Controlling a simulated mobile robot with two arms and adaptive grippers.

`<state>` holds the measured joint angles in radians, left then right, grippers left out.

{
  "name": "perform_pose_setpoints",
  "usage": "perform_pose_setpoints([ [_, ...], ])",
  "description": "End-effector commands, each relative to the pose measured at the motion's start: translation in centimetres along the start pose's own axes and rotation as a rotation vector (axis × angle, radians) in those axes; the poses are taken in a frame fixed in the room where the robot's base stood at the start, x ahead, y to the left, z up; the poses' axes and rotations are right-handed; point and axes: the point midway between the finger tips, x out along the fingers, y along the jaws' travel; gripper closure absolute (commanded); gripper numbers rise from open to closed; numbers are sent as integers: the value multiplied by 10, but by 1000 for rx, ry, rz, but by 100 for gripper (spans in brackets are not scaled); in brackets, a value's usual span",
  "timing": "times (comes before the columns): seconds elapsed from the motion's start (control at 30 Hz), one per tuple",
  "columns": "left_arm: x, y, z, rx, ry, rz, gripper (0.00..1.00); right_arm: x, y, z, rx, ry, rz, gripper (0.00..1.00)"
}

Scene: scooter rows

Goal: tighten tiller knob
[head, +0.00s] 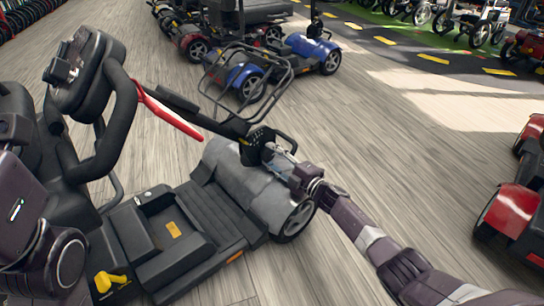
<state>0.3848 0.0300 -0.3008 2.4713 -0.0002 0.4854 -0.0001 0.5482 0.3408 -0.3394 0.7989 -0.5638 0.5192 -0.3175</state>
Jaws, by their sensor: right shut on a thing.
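A grey scooter (245,190) stands in front of me, with its black tiller head and loop handlebar (115,100) at the left. A black, ridged, knob-like part (256,143) sits above the scooter's grey cover. It appears to be the tiller knob, though its shape is partly covered by the gripper. My right gripper (272,151) reaches it from the lower right and is shut on it. The fingertips are small and partly hidden against the dark part. My left arm shows at the left edge; its gripper is not in view.
A red bar (165,112) slants beside the handlebar. A blue scooter (245,82) with a black basket stands behind. A red scooter (512,215) is at the right edge. Wooden floor (400,165) between is clear.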

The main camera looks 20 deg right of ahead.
Motion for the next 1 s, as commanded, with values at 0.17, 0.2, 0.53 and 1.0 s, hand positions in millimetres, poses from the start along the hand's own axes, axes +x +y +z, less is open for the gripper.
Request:
perform_pose_setpoints([
  [0.17, -2, 0, 2, 0, -6, 0, 100, -1, -1, 1, 7, -3, -1, 85],
  [0.2, -2, 0, 2, 0, -8, 0, 100, -1, -1, 1, 7, -3, -1, 85],
  [0.53, -3, 0, 4, 0, -14, -1, 100, 0, -1, 0, 4, -1, -1, 44],
  [1.0, -2, -1, 3, 1, -10, -2, 100, -24, -2, 1, 1, -1, -2, 44],
])
